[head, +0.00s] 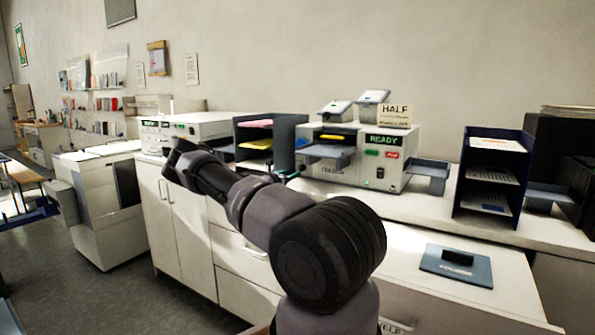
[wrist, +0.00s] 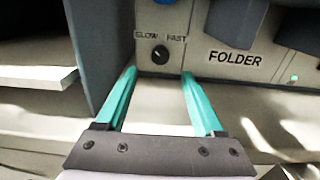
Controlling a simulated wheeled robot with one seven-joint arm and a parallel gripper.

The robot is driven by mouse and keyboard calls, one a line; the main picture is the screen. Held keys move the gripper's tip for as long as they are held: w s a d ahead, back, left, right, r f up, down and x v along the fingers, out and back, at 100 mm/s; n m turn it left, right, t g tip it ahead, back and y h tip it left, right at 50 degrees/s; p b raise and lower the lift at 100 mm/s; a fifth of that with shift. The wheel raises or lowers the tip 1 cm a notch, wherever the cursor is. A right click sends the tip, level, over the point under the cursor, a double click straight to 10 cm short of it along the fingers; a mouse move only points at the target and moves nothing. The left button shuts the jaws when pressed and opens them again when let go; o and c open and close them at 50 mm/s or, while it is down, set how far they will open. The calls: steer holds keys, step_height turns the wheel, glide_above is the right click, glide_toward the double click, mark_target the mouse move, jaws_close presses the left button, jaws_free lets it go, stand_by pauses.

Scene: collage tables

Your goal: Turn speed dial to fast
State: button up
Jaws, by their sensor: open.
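The speed dial (wrist: 160,55) is a small black round knob on the pale front panel in the wrist view. "SLOW" is printed at its upper left and "FAST" at its upper right. Its pointer direction is too small to tell. My gripper (wrist: 159,74) is open, with teal fingers to the left and right of the dial and nothing between them. Whether the tips reach the panel is unclear. The dial belongs to the folder machine (head: 402,180), which shows a "READY" display in the head view. I cannot make out the dial there.
A dark tray rack (head: 243,133) stands close left of the machine; its dark side wall (wrist: 92,45) is near my left finger. The machine's grey trays (wrist: 240,22) overhang at upper right. A blue file rack (head: 494,172) and a blue pad (head: 456,268) are to the right.

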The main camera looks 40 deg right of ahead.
mark_target(301, 168)
steer(key=x, duration=0.8)
steer(key=shift+d, duration=0.1)
jaws_close()
